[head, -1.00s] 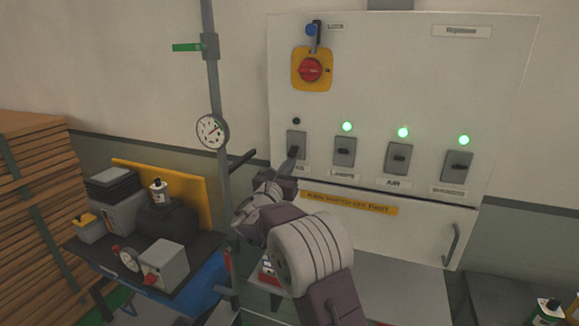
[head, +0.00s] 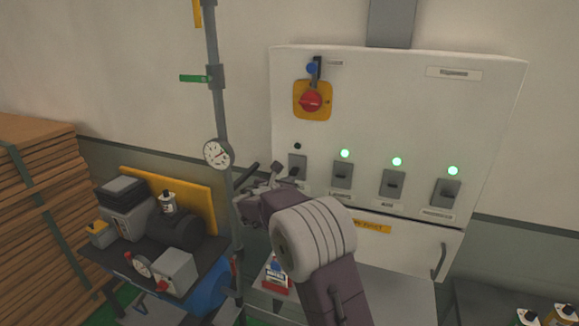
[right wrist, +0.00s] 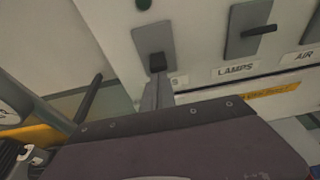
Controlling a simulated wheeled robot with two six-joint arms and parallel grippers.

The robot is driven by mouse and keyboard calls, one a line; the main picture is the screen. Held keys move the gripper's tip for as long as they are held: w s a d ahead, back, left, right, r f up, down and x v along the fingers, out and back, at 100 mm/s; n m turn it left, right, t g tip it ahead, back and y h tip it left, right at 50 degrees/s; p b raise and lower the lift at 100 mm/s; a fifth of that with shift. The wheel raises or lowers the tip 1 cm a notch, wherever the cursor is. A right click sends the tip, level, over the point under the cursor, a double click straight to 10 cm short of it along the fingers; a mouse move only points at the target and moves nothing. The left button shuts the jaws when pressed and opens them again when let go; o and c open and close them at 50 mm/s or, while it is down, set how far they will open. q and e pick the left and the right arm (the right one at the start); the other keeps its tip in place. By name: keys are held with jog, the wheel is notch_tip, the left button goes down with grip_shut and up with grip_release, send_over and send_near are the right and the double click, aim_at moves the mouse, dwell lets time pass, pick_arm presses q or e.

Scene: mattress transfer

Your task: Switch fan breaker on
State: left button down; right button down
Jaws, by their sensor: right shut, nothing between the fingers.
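The grey panel (head: 380,100) carries several breaker switches in a row. The leftmost breaker (head: 298,162) has a dark lamp (head: 297,146) above it; its label is mostly hidden. In the right wrist view this breaker (right wrist: 150,38) has its black lever (right wrist: 157,62) low on the plate. My right gripper (head: 287,173) is shut and empty at the lower part of this breaker. In the right wrist view its fingertips (right wrist: 158,88) are just below the lever; I cannot tell whether they touch. My left gripper is not in view.
The LAMPS breaker (head: 342,174), AIR breaker (head: 392,183) and rightmost breaker (head: 446,192) have green lamps lit. A red rotary switch (head: 311,101) is above. A pipe with a gauge (head: 217,153) and a loaded cart (head: 100,250) stand left.

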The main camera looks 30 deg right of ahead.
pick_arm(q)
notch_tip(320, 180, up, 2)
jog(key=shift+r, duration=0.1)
pick_arm(e)
jog(key=shift+r+g+y, duration=0.25)
jog(key=shift+g+y, duration=0.05)
jog(key=shift+g, duration=0.2)
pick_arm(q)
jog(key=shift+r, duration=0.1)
pick_arm(e)
jog(key=shift+r, duration=0.1)
jog(key=shift+r+p, duration=0.8)
jog(key=shift+p, duration=0.1)
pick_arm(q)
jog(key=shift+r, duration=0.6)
